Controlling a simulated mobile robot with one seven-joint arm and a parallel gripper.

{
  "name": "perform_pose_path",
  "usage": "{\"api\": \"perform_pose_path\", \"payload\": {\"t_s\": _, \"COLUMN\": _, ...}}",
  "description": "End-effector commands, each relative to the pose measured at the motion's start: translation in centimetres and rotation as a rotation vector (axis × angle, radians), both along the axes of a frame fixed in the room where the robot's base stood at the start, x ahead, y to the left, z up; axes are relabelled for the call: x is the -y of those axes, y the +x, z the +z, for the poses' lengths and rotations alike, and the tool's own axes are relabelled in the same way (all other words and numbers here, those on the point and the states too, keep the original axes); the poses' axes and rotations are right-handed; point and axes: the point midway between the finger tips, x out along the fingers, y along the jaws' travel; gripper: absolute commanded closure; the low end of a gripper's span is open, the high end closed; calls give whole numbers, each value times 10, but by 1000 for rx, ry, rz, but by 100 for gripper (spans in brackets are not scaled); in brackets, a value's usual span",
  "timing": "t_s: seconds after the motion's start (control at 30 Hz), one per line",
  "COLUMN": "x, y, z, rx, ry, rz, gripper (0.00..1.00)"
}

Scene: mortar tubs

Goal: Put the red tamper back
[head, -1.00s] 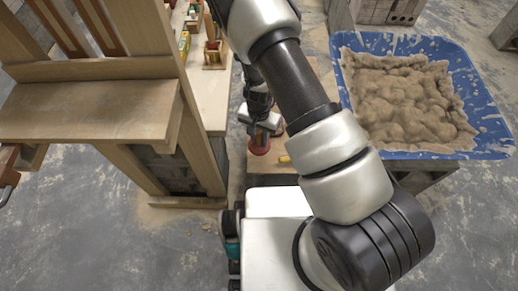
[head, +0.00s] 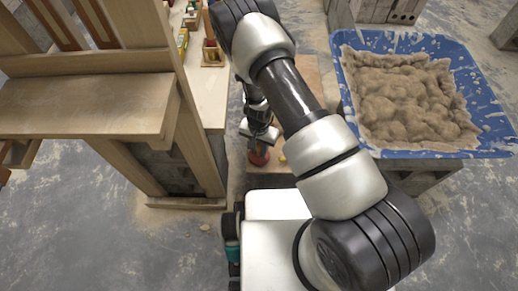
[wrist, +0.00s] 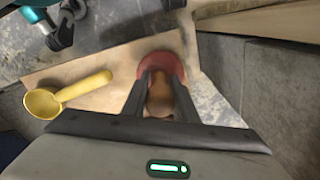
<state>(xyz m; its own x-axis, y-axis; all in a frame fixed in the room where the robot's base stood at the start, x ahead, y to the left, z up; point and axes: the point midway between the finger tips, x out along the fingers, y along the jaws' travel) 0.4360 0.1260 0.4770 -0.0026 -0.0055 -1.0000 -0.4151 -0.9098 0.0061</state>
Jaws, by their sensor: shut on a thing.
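The red tamper has a round red disc and a short wooden handle. In the head view the tamper (head: 259,157) shows low between the workbench and the blue tub, partly covered by my gripper (head: 260,138). In the wrist view the tamper's red disc (wrist: 163,62) lies beyond the fingertips, with the handle between the two dark fingers of my gripper (wrist: 161,84). My gripper is shut on the handle. Whether the disc touches the board below cannot be told.
A yellow scoop (wrist: 62,97) lies on the wooden board (wrist: 110,60) beside the tamper. The blue tub (head: 480,85) of mortar stands at the right. A workbench (head: 212,100) with a small wooden holder (head: 213,54) stands at the left, near my gripper.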

Motion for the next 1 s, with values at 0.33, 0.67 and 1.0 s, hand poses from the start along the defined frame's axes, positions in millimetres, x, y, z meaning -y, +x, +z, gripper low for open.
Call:
{"api": "perform_pose_path", "payload": {"t_s": 0.33, "x": 0, "y": 0, "z": -2, "rx": 0, "ry": 0, "rz": 0, "gripper": 55}}
{"api": "perform_pose_path", "payload": {"t_s": 0.67, "x": -1, "y": 1, "z": 24, "rx": 2, "ry": 1, "rz": 2, "gripper": 55}}
{"api": "perform_pose_path", "payload": {"t_s": 1.0, "x": -1, "y": 1, "z": 96, "rx": 2, "ry": 1, "rz": 1, "gripper": 55}}
